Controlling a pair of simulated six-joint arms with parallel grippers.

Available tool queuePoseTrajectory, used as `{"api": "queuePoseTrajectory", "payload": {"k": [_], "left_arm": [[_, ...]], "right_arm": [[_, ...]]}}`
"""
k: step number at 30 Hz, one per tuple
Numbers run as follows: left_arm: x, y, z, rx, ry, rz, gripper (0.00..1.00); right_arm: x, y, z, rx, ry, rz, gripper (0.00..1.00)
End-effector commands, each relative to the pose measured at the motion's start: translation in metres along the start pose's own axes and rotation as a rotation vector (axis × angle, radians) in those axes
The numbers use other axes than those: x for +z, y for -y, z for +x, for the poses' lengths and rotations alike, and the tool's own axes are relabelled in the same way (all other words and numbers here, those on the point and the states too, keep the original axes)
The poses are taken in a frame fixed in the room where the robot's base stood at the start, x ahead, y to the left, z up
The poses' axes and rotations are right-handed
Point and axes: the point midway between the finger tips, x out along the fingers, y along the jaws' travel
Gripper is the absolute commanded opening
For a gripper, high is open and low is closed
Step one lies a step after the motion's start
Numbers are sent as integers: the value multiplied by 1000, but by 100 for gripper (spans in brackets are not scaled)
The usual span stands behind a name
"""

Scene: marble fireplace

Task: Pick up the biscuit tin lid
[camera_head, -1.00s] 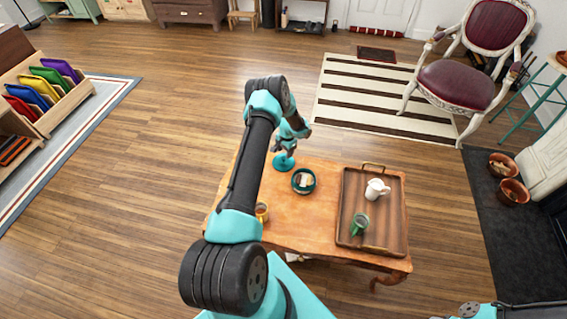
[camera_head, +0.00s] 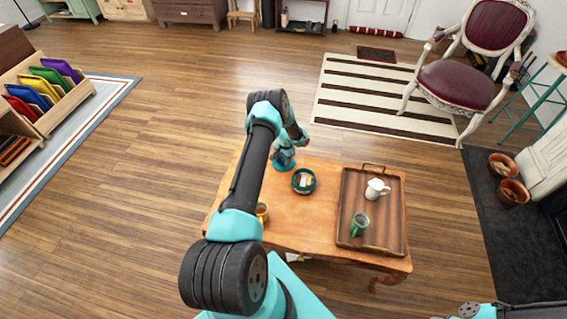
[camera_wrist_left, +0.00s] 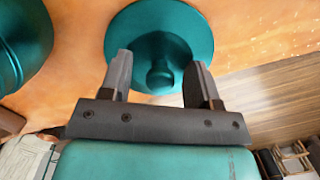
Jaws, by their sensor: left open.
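The biscuit tin lid (camera_head: 282,166) is a round teal disc with a knob, lying on the wooden table near its far left edge. In the left wrist view the lid (camera_wrist_left: 193,30) lies ahead, its knob (camera_wrist_left: 160,76) between the fingertips. My left gripper (camera_wrist_left: 161,72) is open, with one finger on each side of the knob; I cannot tell whether they touch it. In the head view my left gripper (camera_head: 285,157) is over the lid and partly covers it. The open teal tin (camera_head: 303,181) with biscuits stands beside the lid. My right gripper is out of view.
A wooden tray (camera_head: 347,205) holds a white jug (camera_head: 376,189) and a green mug (camera_head: 359,225) on the right of the table (camera_head: 290,228).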

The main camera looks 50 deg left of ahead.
Motion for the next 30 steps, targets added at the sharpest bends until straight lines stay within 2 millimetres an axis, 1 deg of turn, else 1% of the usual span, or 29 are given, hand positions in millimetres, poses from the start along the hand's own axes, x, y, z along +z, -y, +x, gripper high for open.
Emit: {"api": "queuePoseTrajectory", "payload": {"k": [7,21,24,30], "left_arm": [[0,0,0,0,0,0,56],[0,0,0,0,0,0,11],[0,0,0,0,0,0,3],[0,0,-1,0,0,0,3]], "right_arm": [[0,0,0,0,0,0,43],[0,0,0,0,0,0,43],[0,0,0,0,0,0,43],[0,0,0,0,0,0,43]]}}
